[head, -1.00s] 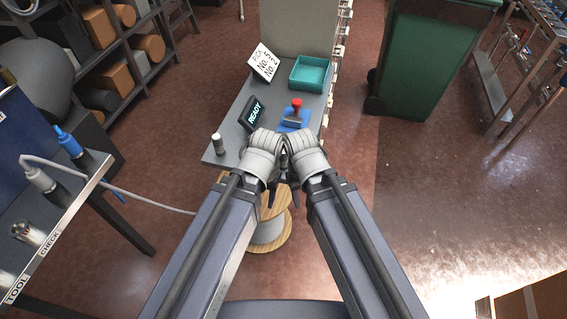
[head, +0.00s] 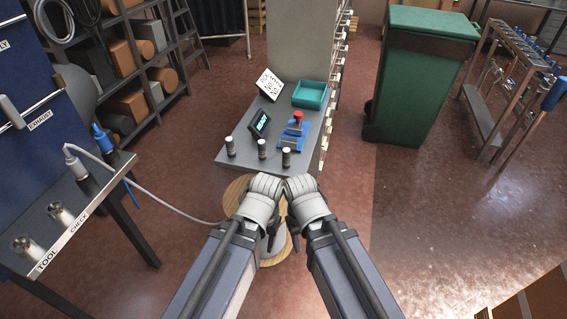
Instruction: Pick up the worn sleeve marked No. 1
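Three small dark cylinders with pale tops, which look like sleeves, stand upright along the front edge of the grey bench (head: 225,166): a left one (head: 230,147), a middle one (head: 262,149) and a right one (head: 286,157). No number can be read on any of them, so I cannot tell which is No. 1. My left gripper (head: 270,241) and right gripper (head: 296,240) hang side by side, short of the bench edge and apart from the cylinders. Their fingers are small and dark, partly hidden by my wrists; nothing is visibly held.
On the bench are a teal tray (head: 310,95), a white sign (head: 270,83), a dark display (head: 260,124) and a blue fixture with a red knob (head: 297,117). A wooden spool (head: 235,190) stands below my arms. A tool table (head: 100,195) bears two metal cylinders, left. A green bin (head: 420,85) stands right.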

